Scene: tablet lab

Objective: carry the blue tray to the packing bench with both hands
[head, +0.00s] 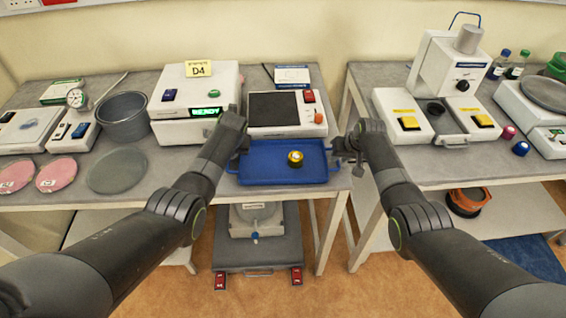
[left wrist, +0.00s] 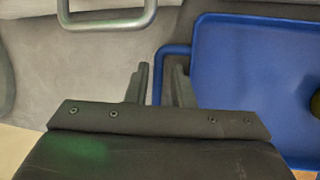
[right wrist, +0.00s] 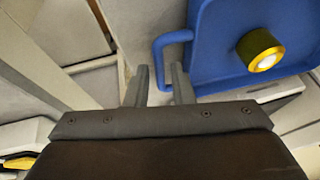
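The blue tray (head: 262,168) lies flat on the left bench near its front edge, with a loop handle at each end. A round black-and-yellow object (head: 295,158) sits in it; it also shows in the right wrist view (right wrist: 260,49). My left gripper (left wrist: 160,85) is open at the tray's left handle (left wrist: 173,49), whose bar runs between the two fingers with gaps showing. My right gripper (right wrist: 161,85) is open at the right handle (right wrist: 174,37), whose bar lines up with the space between the fingers. Contact is not visible at either handle.
A white instrument (head: 285,128) and a box with a green READY display (head: 180,128) stand behind the tray. A gap separates this bench from the right bench (head: 445,165), which holds a white device, scale and bottles. A cart (head: 258,255) stands below.

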